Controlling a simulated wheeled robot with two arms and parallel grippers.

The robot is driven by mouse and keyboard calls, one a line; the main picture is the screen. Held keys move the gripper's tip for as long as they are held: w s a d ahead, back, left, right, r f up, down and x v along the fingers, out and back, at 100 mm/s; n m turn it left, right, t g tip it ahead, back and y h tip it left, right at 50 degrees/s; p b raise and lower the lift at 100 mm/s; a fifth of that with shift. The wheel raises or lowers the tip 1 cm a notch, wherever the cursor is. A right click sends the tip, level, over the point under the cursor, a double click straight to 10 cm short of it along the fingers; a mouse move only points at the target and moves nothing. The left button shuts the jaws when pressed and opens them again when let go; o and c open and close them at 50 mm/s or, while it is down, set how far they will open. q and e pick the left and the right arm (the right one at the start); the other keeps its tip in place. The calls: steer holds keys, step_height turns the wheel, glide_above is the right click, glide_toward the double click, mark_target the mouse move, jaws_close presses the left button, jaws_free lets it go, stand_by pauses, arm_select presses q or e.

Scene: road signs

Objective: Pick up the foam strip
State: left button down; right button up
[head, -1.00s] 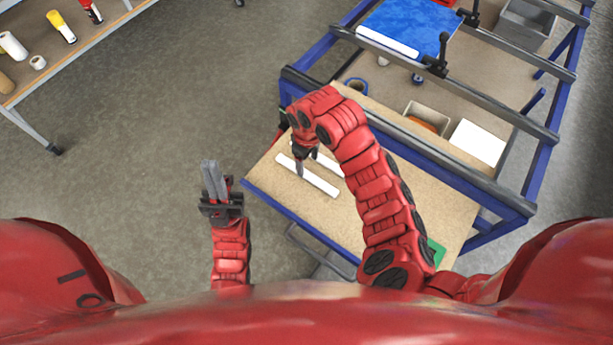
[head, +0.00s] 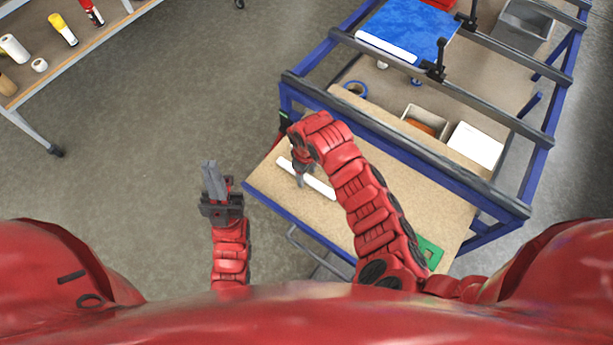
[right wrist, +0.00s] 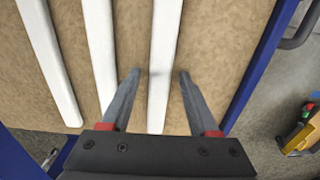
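Several white foam strips lie side by side on the tan board of the blue-framed cart. In the right wrist view, one foam strip (right wrist: 164,60) runs between the fingers of my right gripper (right wrist: 158,78), which is open. The fingers are apart from its sides. In the head view a foam strip (head: 318,184) shows partly, and my right gripper (head: 301,176) points down over it; my right arm hides other strips. My left gripper (head: 214,180) is away from the cart, over the floor; its fingers look close together and hold nothing visible.
In the right wrist view, two more strips (right wrist: 98,40) (right wrist: 47,60) lie to the left. The cart's blue rail (right wrist: 265,60) edges the board. A blue panel (head: 405,30), bins (head: 424,120) and a green piece (head: 429,254) are on the cart. A shelf (head: 75,55) stands far left.

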jaws_close()
stand_by(0.3)
